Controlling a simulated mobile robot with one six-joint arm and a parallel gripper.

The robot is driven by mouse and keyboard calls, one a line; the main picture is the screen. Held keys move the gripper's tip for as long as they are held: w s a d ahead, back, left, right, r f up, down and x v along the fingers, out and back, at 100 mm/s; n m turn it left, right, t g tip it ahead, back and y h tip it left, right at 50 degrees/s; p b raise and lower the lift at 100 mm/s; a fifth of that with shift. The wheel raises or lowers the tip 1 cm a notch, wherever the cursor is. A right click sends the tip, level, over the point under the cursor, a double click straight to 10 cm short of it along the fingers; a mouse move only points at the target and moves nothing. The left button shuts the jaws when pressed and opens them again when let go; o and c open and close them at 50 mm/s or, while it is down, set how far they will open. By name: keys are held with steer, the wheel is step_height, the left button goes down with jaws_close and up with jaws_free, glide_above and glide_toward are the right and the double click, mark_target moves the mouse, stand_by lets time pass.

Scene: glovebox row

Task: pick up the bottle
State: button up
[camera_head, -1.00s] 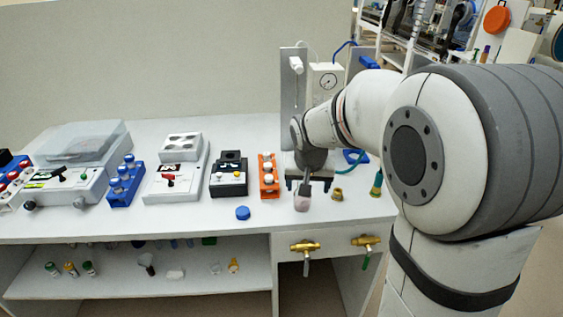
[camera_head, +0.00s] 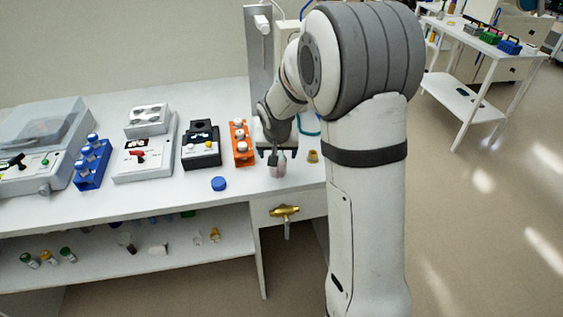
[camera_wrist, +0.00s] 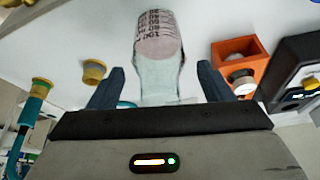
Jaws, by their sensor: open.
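A small clear bottle (camera_head: 278,169) with pinkish contents stands near the front right of the white bench. In the wrist view the bottle (camera_wrist: 159,42) shows printed graduation marks and sits between the two dark fingers. My gripper (camera_wrist: 160,83) is open, with a visible gap between each finger and the bottle. In the head view my gripper (camera_head: 277,153) is right at the bottle and partly covers its upper part.
An orange rack (camera_head: 241,143) with white-capped vials and a black device (camera_head: 201,147) stand left of the bottle. A blue cap (camera_head: 219,184) lies in front of them. A brass-coloured fitting (camera_head: 313,157) stands close on the right. Bare bench lies in front.

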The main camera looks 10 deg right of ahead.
steer(key=shift+c, duration=0.3)
steer(key=c, duration=1)
steer(key=shift+r, duration=0.1)
steer(key=shift+c, duration=0.2)
